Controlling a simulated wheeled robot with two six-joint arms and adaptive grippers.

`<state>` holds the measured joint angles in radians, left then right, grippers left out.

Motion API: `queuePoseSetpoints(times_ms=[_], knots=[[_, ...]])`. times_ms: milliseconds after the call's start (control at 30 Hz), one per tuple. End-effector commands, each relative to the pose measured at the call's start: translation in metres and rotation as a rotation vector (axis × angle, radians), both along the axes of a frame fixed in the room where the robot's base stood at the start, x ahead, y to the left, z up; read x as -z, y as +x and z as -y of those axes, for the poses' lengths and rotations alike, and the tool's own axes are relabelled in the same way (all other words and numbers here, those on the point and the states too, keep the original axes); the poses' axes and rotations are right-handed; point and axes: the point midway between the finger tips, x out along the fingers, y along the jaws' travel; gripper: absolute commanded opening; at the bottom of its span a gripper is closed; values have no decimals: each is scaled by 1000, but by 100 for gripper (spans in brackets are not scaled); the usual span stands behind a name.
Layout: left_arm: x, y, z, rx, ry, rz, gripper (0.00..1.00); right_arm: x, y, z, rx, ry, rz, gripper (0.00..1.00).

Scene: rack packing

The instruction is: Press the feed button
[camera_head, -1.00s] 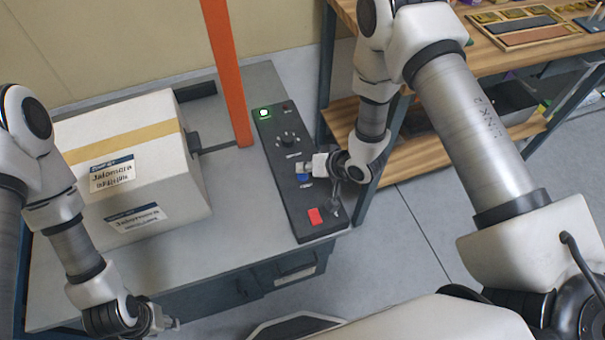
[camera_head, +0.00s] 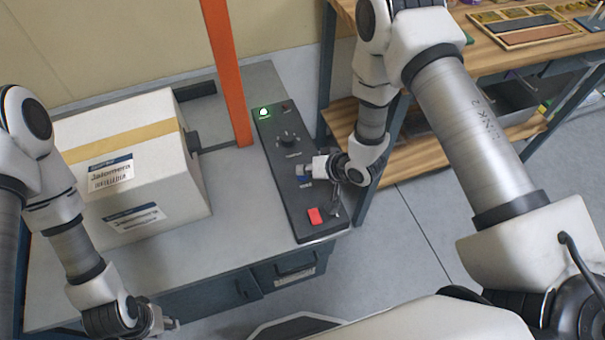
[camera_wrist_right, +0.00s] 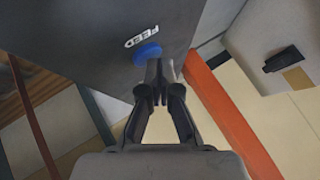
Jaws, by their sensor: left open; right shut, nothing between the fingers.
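The feed button is a round blue button (camera_wrist_right: 147,54) beside a white FEED label (camera_wrist_right: 142,36) in the right wrist view. It sits on a dark control panel (camera_head: 276,150) along the right side of the grey table. My right gripper (camera_wrist_right: 158,66) is shut and empty, with its fingertips at the lower edge of the blue button. Whether they touch it I cannot tell. In the head view my right gripper (camera_head: 305,172) covers most of the button. My left gripper (camera_head: 172,324) is open and empty near the table's front edge.
A taped white box (camera_head: 135,165) stands on the table (camera_head: 215,240). A wooden shelf unit (camera_head: 500,50) stands at right.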

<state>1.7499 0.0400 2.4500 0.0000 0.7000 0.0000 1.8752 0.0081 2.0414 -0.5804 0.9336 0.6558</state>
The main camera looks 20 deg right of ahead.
Motion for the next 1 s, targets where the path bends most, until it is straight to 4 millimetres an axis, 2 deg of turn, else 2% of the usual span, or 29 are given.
queuePoseSetpoints(times_ms=[667,1000], knots=[[3,0,0,0,0,0,43,5,0,0,0,0,0,0],[-12,0,0,0,0,0,43,-12,0,0,0,0,0,0]])
